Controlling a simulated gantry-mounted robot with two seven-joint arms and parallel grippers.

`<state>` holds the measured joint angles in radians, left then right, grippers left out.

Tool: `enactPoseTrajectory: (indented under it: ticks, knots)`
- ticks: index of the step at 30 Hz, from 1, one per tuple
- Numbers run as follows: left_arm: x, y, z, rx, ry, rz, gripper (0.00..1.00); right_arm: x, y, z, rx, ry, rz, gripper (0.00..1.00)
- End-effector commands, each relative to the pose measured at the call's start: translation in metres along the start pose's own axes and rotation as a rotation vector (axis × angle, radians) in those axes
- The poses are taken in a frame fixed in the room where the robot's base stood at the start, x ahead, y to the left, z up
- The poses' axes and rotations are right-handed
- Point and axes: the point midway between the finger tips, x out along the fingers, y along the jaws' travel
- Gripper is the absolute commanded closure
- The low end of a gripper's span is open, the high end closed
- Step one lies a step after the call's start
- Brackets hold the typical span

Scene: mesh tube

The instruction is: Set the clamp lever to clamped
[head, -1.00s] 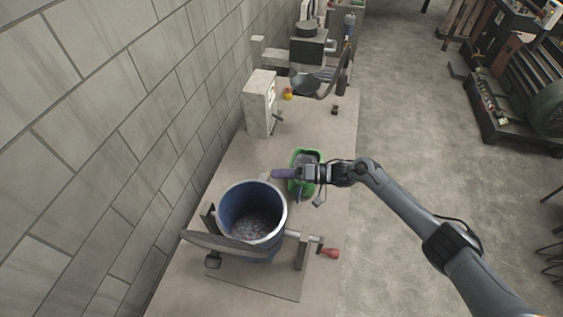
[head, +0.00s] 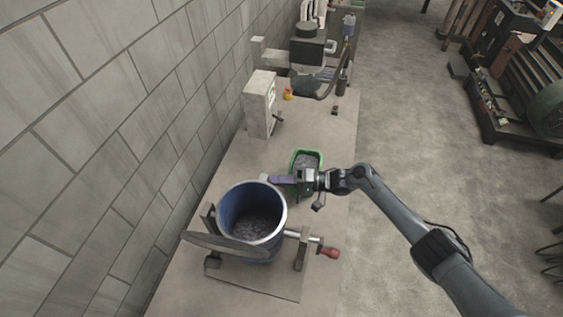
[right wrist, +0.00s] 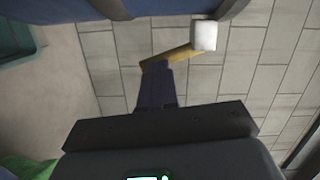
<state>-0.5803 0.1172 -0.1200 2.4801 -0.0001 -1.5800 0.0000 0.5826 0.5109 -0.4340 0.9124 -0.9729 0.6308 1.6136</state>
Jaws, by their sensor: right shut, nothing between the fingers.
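A lever, tan with a white block-shaped knob (right wrist: 203,36), shows in the right wrist view beside a dark blue rim. I take it for the clamp lever; its clamped or unclamped position cannot be told. My right gripper (right wrist: 157,70) is shut and empty, its fingertips at the lever's lower-left end; whether they touch cannot be told. In the head view my right gripper (head: 274,179) is just behind the rim of the blue drum (head: 226,208), its dark purple fingers pointing left. The lever is barely visible there. My left gripper is out of view.
The drum sits in a metal frame with a red-handled crank (head: 330,253) at its right. A green bin (head: 294,160) with grey material lies under my right gripper. A grey box (head: 259,105) stands farther back near the block wall (head: 120,120).

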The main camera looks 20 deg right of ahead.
Motion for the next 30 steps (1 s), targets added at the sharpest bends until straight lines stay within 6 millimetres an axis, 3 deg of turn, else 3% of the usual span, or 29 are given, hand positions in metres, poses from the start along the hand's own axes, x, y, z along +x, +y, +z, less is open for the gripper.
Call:
enactPoseTrajectory:
  ticks: [17, 24, 30]
  knots:
    - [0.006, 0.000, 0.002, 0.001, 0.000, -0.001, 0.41, -0.006, 0.001, -0.005, 0.033, 0.004, -0.007, 1.00]
    - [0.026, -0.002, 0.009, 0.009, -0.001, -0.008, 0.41, -0.035, 0.000, -0.030, 0.033, 0.014, -0.003, 1.00]
    - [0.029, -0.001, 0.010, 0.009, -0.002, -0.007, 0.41, -0.076, -0.003, -0.028, 0.035, 0.013, -0.003, 1.00]
